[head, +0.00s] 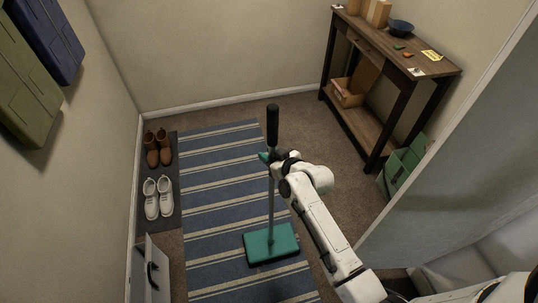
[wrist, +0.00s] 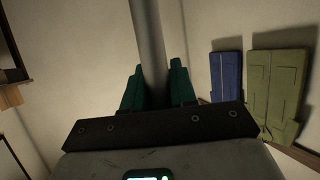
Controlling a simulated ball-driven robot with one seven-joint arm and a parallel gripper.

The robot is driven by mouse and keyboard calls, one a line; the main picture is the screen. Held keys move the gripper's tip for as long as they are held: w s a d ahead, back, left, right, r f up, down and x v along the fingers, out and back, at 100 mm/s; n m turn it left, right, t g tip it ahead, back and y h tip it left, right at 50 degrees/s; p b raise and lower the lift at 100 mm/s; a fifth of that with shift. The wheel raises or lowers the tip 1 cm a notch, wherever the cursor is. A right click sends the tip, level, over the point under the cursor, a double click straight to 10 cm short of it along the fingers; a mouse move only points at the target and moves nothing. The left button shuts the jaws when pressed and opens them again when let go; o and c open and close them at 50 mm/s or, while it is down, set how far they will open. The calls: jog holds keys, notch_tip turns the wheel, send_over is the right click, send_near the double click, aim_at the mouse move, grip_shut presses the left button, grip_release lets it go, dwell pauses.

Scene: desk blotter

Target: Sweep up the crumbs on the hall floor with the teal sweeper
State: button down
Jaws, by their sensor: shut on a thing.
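The teal sweeper (head: 271,243) stands nearly upright, its flat teal head on the striped rug, with a grey pole and a black handle grip (head: 272,125) on top. My gripper (head: 268,157) is shut on the pole just below the black grip. In the wrist view the grey pole (wrist: 148,45) runs up between the teal fingers of my gripper (wrist: 157,88). The sweeper's head is out of the wrist view. I cannot make out any crumbs on the floor or rug.
The striped rug (head: 212,180) covers the middle floor. Brown boots (head: 157,148) and white shoes (head: 157,197) stand on a dark mat at left. A grey case (head: 150,270) is at lower left. A wooden console table (head: 398,50) and a green box (head: 402,167) are at right. Brown carpet (head: 325,135) is clear between.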

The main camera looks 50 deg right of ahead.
jog(key=shift+f+b, duration=0.25)
jog(key=shift+b, duration=0.05)
jog(key=s+a+p, duration=0.4)
jog(key=s+a, duration=0.2)
jog(key=s, duration=0.4)
jog(key=shift+a, duration=0.35)
jog(key=shift+f, duration=0.1)
jog(key=shift+p, duration=0.3)
notch_tip(320, 180, up, 5)
jog(key=p, duration=0.4)
jog(key=shift+w+a, duration=0.1)
dwell(0.7)
